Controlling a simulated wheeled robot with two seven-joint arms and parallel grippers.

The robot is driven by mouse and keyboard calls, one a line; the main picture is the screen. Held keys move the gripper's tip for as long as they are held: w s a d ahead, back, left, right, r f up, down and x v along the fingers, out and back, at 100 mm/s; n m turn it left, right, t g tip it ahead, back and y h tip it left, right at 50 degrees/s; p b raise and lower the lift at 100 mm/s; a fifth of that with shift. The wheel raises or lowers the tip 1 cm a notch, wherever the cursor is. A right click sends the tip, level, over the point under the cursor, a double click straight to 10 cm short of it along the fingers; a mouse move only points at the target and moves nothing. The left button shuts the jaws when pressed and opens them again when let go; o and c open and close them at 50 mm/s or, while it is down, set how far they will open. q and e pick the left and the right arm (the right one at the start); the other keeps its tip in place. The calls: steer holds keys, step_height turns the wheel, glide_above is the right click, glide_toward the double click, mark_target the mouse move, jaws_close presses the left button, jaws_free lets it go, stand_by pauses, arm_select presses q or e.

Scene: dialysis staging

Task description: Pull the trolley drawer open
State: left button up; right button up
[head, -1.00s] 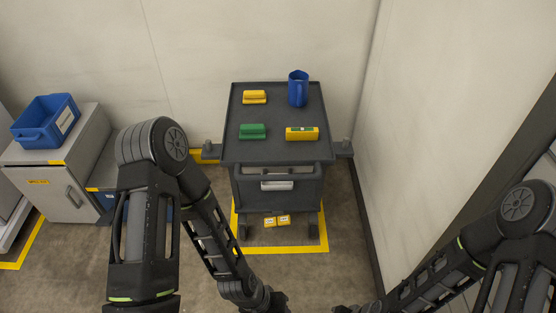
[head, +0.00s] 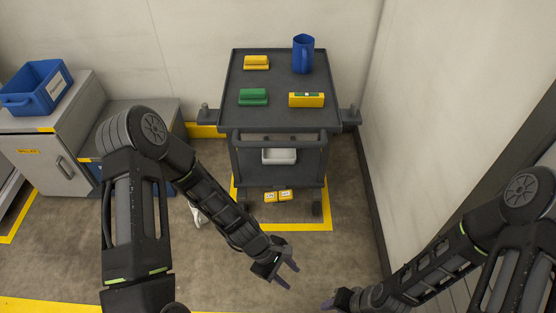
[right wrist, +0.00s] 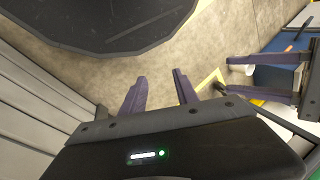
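The dark grey trolley (head: 281,120) stands against the back wall in the head view. A dark bar (head: 279,137) crosses its front, and a pale rectangular piece (head: 279,156) shows below it. I cannot tell from this how far the drawer is out. My left gripper (head: 288,274) is in front of the trolley, apart from it, with its fingers spread and empty. It also shows at the right of the right wrist view (right wrist: 243,78). My right gripper (right wrist: 158,95) is open and empty; it shows only partly at the bottom of the head view (head: 328,304).
On the trolley top are two yellow items (head: 256,62) (head: 306,100), a green item (head: 253,97) and a blue jug (head: 303,55). A grey cabinet (head: 40,160) with a blue bin (head: 38,88) stands left. A wall (head: 450,130) closes the right side.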

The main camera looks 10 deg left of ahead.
arm_select(q)
steer(key=w+d+f+n+t+h+b, duration=0.1)
steer(key=w+f+n+t+h+b, duration=0.15)
steer(key=w+f+n+b, duration=0.5)
steer(key=w+a+r+n+t+h+b, duration=0.1)
steer(key=w+n+t+h+b, duration=0.1)
steer(key=w+n+b, duration=0.35)
steer(key=w+a+r+n+t+h+b, duration=0.1)
steer(key=w+a+n+t+b, duration=0.1)
steer(key=w+n, duration=0.55)
steer(key=w+a+r+n+t+b, duration=0.4)
steer(key=w+a+n+t, duration=0.1)
steer(key=w+a, duration=0.3)
steer(key=w+a+r+n+t+y+b, duration=0.1)
steer(key=w+a+r+n+t+b, duration=0.3)
steer(key=w+a, duration=0.4)
steer(key=shift+r+n+t, duration=0.65)
steer(key=shift+n, duration=0.6)
arm_select(e)
step_height(320, 180, down, 27)
steer(key=w+d, duration=0.1)
steer(key=w, duration=0.1)
steer(key=shift+t, duration=0.3)
arm_select(q)
steer(key=shift+w, duration=0.15)
arm_select(e)
steer(key=shift+w+d, duration=0.1)
